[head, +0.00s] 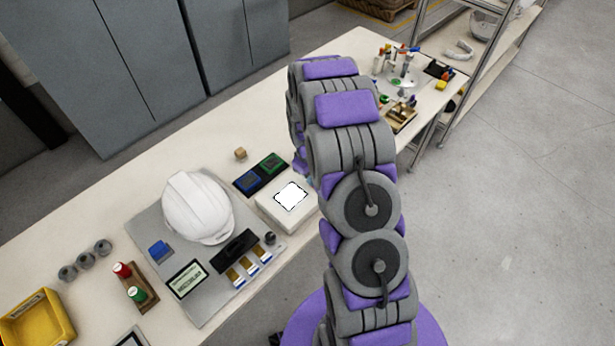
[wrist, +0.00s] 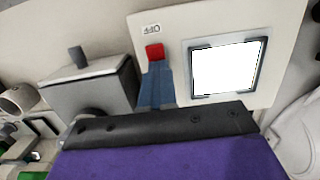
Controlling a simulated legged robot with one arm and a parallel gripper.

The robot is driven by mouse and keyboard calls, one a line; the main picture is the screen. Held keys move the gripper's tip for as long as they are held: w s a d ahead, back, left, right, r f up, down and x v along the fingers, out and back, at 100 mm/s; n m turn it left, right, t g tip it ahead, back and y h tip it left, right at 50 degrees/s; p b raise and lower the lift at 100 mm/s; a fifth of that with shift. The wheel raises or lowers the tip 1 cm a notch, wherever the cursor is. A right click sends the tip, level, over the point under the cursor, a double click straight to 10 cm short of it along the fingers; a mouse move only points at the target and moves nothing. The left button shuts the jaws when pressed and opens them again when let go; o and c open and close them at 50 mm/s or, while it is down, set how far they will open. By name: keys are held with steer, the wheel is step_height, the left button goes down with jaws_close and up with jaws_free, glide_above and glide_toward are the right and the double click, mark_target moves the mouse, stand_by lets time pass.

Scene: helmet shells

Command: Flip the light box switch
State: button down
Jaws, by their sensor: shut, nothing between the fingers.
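The light box (head: 288,217) is a flat white box on the table, left of my arm in the head view. Its square panel (head: 291,196) is bright white with a dark border. In the wrist view the panel (wrist: 225,68) is right of centre on the light box (wrist: 287,30). A red switch (wrist: 155,52) sits beside it, near a small label that appears to read "OFF" upside down. My gripper (wrist: 156,72) is shut and empty, its blue fingertips right at the switch's near edge. I cannot tell if they touch. My arm hides the switch in the head view.
A white helmet (head: 198,207) on a grey board (head: 150,212) lies left of the light box. Blue and green trays (head: 261,173) lie behind it. A grey box (wrist: 92,92) with a dark knob stands left of the fingers. Small tools crowd the table's far end.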

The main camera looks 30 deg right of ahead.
steer(key=s, duration=0.1)
steer(key=s+f+g, duration=0.1)
steer(key=shift+s+f, duration=0.3)
steer(key=shift+s, duration=0.1)
steer(key=shift+s+r, duration=0.1)
steer(key=shift+r, duration=0.35)
steer(key=shift+t, duration=0.3)
steer(key=w+r, duration=0.1)
steer(key=r, duration=0.1)
steer(key=w+r+p, duration=0.1)
steer(key=r, duration=0.1)
steer(key=w+r+p, duration=0.1)
steer(key=r, duration=0.2)
steer(key=shift+w+d+r, duration=0.1)
steer(key=shift+d, duration=0.25)
step_height(320, 180, up, 7)
steer(key=w+p, duration=0.1)
steer(key=shift+a, duration=0.25)
